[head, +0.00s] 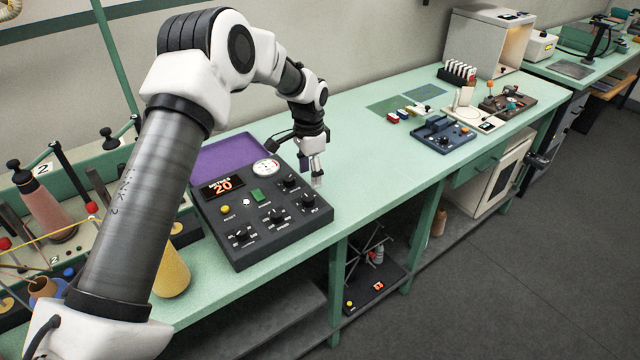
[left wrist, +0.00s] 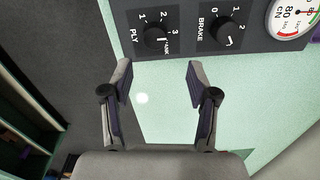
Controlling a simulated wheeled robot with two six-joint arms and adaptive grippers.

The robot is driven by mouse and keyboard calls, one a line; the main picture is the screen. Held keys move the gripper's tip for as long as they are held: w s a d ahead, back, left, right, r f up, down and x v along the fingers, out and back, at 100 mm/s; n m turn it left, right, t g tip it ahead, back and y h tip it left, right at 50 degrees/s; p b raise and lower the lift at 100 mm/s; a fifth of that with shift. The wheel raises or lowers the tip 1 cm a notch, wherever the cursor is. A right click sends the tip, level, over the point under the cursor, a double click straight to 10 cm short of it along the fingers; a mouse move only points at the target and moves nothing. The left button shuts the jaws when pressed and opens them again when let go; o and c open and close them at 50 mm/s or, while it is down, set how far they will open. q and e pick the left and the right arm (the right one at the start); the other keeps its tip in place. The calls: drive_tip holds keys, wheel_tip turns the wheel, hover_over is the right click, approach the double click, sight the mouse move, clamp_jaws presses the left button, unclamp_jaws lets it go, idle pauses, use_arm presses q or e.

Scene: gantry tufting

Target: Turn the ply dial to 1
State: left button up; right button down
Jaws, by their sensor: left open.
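The ply dial (head: 308,200) is a black knob at the right end of the dark control box (head: 240,258). In the left wrist view the ply dial (left wrist: 155,37) has the numbers 1, 2 and 3 around it. Its white mark appears to lie on the side of the 3, away from the 1; the exact setting is hard to read. My left gripper (head: 317,182) is beside the box's right end, close to the dial. In the left wrist view its open fingers (left wrist: 160,78) are empty, apart from the dial, with bare green bench between them. My right gripper is out of view.
The brake dial (left wrist: 228,35) sits next to the ply dial, with a round gauge (head: 266,168) beyond it. A lit display (head: 222,186) reads 20.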

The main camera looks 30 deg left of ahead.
sight(307, 198)
use_arm(q)
drive_tip(key=s+f, duration=0.1)
drive_tip(key=s+f+p, duration=0.1)
drive_tip(key=f, duration=0.1)
drive_tip(key=shift+s+d+f, duration=0.1)
drive_tip(key=shift+f, duration=0.05)
drive_tip(key=f, duration=0.2)
drive_tip(key=w+f+p, duration=0.1)
drive_tip(key=shift+w+f, duration=0.15)
drive_tip(key=shift+f, duration=0.2)
drive_tip(key=shift+r, duration=0.1)
drive_tip(key=shift+s+r, duration=0.15)
drive_tip(key=shift+s, duration=0.15)
drive_tip(key=c, duration=0.4)
clamp_jaws()
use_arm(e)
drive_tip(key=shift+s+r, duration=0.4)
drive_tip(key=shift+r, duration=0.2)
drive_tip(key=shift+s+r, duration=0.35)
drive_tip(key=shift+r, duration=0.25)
